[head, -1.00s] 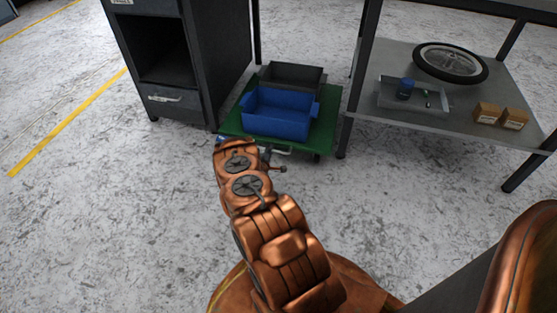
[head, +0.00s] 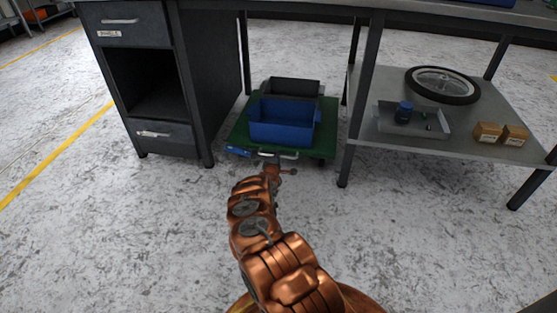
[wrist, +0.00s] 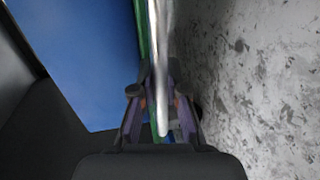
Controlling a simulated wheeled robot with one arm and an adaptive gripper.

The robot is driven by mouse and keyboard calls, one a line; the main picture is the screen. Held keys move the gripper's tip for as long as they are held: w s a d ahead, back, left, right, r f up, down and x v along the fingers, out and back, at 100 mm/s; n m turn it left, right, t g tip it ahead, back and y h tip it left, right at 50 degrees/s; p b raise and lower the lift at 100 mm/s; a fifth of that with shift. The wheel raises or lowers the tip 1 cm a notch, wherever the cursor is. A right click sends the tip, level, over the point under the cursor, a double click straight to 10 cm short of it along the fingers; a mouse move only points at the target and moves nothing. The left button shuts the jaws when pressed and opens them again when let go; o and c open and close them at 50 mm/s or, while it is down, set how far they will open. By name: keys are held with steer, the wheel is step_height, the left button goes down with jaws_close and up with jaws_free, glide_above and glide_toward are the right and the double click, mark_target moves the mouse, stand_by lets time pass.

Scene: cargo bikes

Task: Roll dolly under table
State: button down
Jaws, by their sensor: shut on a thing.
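The green dolly (head: 240,134) stands on the floor in the gap between the drawer unit and the shelf side of the table (head: 330,12). It carries a blue bin (head: 282,127) in front and a dark grey bin (head: 292,86) behind. A pale bar handle (head: 275,154) runs along its near edge. My gripper (head: 271,170) is at this handle. In the wrist view my gripper (wrist: 160,112) is shut on the pale handle (wrist: 162,60), with the blue bin at left. The dolly's wheels are mostly hidden.
The drawer unit (head: 190,100) stands close on the left. A table leg (head: 361,100) and lower shelf (head: 440,148) are close on the right. The shelf bears a wheel (head: 442,85), a tray and small boxes (head: 487,132). The near floor is clear.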

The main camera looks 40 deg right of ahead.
steer(key=shift+w+r, duration=0.1)
steer(key=shift+w, duration=0.1)
steer(key=c, duration=1.2)
jaws_free()
steer(key=shift+s+d, duration=0.1)
steer(key=shift+s, duration=0.1)
steer(key=shift+a+r, duration=0.1)
steer(key=shift+a, duration=0.15)
steer(key=shift+v, duration=5.7)
